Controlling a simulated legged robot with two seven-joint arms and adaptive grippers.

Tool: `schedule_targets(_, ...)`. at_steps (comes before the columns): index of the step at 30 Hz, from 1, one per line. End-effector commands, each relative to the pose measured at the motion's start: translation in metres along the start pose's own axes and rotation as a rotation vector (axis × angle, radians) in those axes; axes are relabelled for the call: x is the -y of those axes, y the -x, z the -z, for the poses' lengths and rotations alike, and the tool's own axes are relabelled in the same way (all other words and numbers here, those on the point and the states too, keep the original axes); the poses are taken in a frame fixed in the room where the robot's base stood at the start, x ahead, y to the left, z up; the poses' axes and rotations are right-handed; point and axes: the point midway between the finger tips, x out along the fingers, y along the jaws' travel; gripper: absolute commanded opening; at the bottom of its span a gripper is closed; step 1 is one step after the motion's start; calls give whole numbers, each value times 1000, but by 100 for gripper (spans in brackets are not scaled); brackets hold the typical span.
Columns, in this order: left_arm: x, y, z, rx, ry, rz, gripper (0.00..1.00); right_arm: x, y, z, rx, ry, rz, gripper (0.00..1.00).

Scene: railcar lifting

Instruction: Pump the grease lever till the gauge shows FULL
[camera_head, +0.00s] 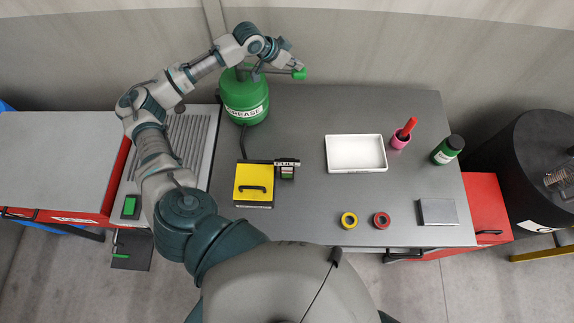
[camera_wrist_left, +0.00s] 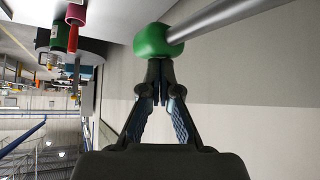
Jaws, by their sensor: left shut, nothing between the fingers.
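The green grease drum (camera_head: 245,98) with a white GREASE label stands at the back left of the grey bench. A grey lever (camera_head: 272,71) runs right from its top, roughly level, to a green knob (camera_head: 299,73). My left gripper (camera_head: 291,60) is just behind the knob in the head view. In the left wrist view its shut, empty fingers (camera_wrist_left: 160,85) point at the green knob (camera_wrist_left: 152,40), touching it or very close. A small gauge box (camera_head: 287,171) stands beside the yellow case; its reading is too small to tell. My right gripper is out of view.
A black barrel (camera_head: 529,160) stands right.

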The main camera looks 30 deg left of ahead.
Motion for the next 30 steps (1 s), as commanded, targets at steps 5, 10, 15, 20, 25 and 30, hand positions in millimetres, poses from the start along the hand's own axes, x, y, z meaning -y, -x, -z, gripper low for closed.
schedule_targets(5, 0, 16, 14, 4, 1, -1, 0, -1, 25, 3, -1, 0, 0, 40)
schedule_targets(10, 0, 28, 26, 3, 1, -1, 0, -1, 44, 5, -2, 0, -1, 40)
schedule_targets(15, 0, 39, 37, 0, 0, 1, 0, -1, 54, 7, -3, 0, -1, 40)
schedule_targets(20, 0, 48, 46, 0, 0, 0, 0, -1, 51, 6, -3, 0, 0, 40)
schedule_targets(25, 0, 51, 47, 2, 0, 0, 0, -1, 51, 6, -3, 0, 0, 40)
schedule_targets(30, 0, 51, 47, 1, 0, 0, 0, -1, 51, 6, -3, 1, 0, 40)
